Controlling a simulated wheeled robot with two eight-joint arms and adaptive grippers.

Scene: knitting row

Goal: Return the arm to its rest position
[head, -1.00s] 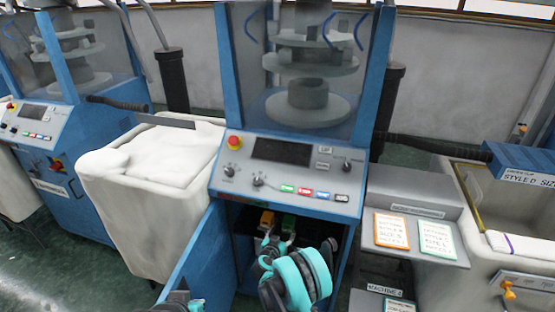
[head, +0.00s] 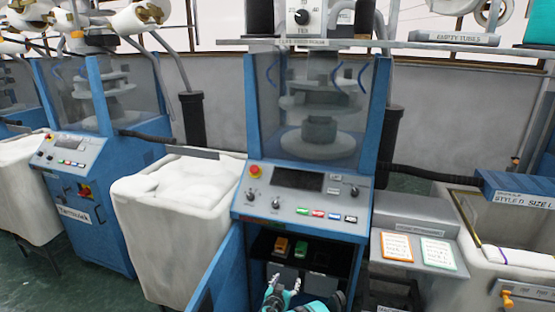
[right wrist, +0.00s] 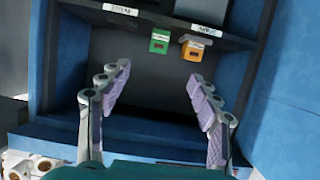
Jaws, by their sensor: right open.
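My right gripper (head: 286,284) shows at the bottom middle of the head view, in front of the open cabinet (head: 335,250) under the machine's control panel. In the right wrist view the gripper (right wrist: 158,76) is open, with nothing between its two ridged pads. Beyond the fingers, an orange block (head: 281,244) and a green block (head: 301,249) sit inside the cabinet, apart from the gripper. They also show in the right wrist view, the green block (right wrist: 160,41) and the orange block (right wrist: 194,50). My left gripper is not in view.
The open blue cabinet door (head: 222,270) stands left of my right gripper. A white bin (head: 165,235) is farther left. A grey shelf with cards (head: 418,265) stands close on the right. The control panel (head: 300,200) overhangs the cabinet.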

